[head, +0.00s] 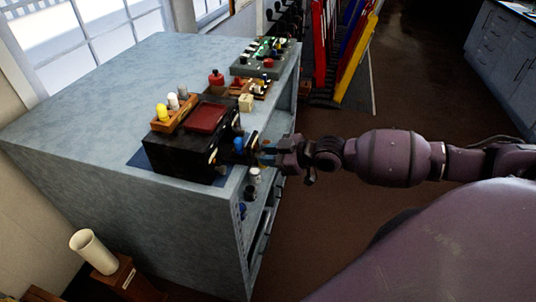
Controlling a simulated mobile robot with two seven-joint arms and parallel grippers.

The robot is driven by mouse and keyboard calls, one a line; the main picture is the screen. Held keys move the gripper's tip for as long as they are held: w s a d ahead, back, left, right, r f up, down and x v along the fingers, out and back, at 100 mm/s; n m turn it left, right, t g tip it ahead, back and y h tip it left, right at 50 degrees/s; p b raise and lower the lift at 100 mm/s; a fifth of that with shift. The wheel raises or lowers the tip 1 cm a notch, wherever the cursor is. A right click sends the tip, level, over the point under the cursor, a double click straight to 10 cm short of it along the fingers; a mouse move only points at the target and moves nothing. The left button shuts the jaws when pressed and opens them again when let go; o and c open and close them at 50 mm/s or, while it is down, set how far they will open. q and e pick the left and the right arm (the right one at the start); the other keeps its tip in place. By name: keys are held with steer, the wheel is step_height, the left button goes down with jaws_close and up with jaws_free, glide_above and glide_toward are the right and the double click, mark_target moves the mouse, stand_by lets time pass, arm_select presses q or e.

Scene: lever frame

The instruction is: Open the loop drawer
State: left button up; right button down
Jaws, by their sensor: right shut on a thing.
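A black box-like unit (178,151) with a dark red panel on top stands near the front right edge of the grey cabinet top. It looks like the piece that holds the loop drawer, but no label can be read. My right gripper (270,152) reaches in from the right at the unit's right face, level with it. It is shut on a small part at that face, probably a handle, which the fingers largely hide. How far any drawer stands out cannot be told. My left gripper is not in view.
The grey cabinet (90,95) has open shelves on its right side. On it are an orange tray (176,112) with bottles, a red-capped bottle (216,79) and a grey control panel (262,60). Red, blue and yellow boards (352,58) lean behind. Brown floor (420,85) is clear.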

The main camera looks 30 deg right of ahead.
steer(key=c, duration=1.2)
jaws_free()
steer(key=v, duration=1.1)
steer(key=shift+f, duration=0.1)
steer(key=shift+f, duration=0.1)
